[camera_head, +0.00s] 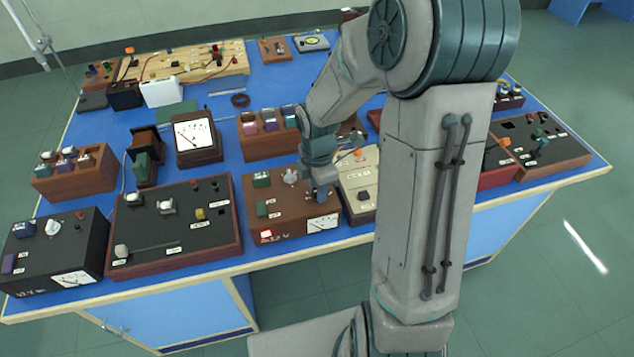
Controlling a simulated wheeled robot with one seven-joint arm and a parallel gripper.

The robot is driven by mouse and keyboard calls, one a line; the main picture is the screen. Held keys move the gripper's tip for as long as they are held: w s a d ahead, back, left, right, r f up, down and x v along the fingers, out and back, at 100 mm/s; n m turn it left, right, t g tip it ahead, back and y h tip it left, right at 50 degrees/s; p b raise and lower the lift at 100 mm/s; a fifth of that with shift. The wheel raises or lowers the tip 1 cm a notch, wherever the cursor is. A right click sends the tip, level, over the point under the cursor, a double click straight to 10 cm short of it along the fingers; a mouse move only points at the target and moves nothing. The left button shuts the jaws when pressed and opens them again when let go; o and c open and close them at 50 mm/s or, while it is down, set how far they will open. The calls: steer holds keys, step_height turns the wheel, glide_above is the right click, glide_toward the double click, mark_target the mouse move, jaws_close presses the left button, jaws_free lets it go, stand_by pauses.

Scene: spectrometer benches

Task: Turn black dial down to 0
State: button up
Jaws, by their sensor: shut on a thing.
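A brown instrument box (285,226) stands near the front edge of the blue bench. On it are a pale knob (290,176), a green block (261,209), a red-and-white label and a white meter (322,223). My gripper (321,190) points down onto the right part of the box's top. It is shut on a small dark thing there, seemingly the black dial, which the fingers almost wholly hide. I cannot read its pointer or scale. The meter's needle is too small to read.
A cream box (356,180) with a dark knob stands close on the right. A wide black panel (175,229) is close on the left. A wooden block with coloured pieces (262,138) and a white meter in a brown case (197,146) are behind. My arm hides part of the bench's right.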

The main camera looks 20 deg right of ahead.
steer(key=shift+r+n, duration=0.1)
steer(key=shift+n, duration=0.4)
steer(key=o, duration=1)
steer(key=shift+c, duration=0.2)
step_height(320, 180, up, 14)
steer(key=shift+p, duration=0.3)
steer(key=s+r+m+t, duration=0.3)
steer(key=s+m, duration=1.2)
steer(key=m, duration=0.5)
steer(key=shift+s+m, duration=0.2)
steer(key=shift+m, duration=0.2)
